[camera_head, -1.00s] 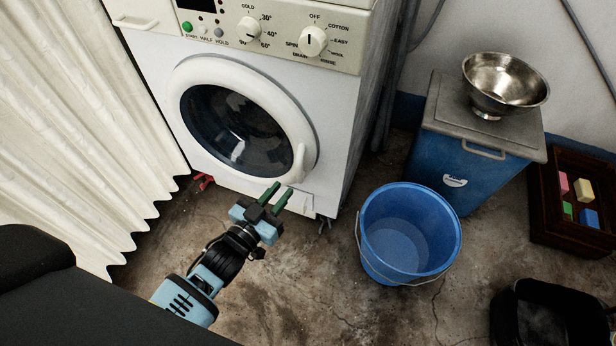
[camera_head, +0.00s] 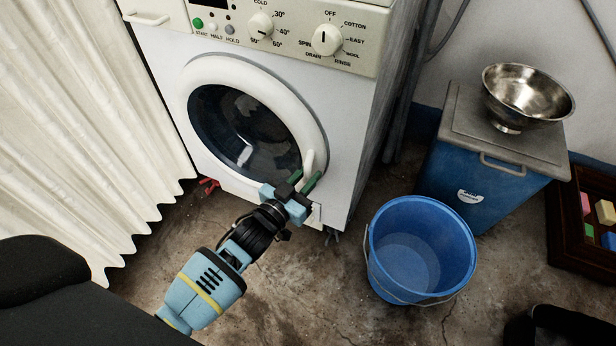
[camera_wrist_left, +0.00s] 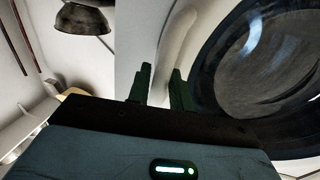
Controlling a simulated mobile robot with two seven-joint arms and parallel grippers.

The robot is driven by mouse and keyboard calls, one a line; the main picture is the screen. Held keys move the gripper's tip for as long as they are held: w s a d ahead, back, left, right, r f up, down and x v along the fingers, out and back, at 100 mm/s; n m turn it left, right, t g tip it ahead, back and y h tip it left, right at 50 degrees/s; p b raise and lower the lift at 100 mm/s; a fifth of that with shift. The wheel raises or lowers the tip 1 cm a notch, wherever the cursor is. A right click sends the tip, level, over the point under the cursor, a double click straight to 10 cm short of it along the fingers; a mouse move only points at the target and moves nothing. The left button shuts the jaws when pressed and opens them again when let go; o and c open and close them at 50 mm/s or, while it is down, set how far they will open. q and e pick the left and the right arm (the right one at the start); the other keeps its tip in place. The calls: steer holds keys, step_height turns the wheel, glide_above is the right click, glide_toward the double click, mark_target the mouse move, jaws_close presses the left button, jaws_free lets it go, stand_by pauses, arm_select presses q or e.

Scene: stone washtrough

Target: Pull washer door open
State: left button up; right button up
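The washer (camera_head: 345,92) stands at the back with its round door shut. The door (camera_head: 205,70) has a white ring and dark glass. Its white handle (camera_head: 308,160) is at the ring's lower right. My left gripper (camera_head: 307,177) is just below the handle, its two green fingers apart and pointing toward it. I cannot tell whether the fingers touch the handle. My right gripper is not in view.
A blue bucket (camera_head: 420,248) stands on the floor right of my left gripper. A blue bin (camera_head: 470,170) with a grey lid and a steel bowl (camera_head: 528,95) is behind it. A white curtain (camera_head: 75,120) hangs at left. A dark crate (camera_head: 566,235) holds colored blocks at right.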

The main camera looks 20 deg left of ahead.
arm_select(q)
steer(key=shift+w, duration=0.15)
jaws_close()
arm_select(e)
steer(key=shift+w+r, duration=0.1)
steer(key=shift+w, duration=0.5)
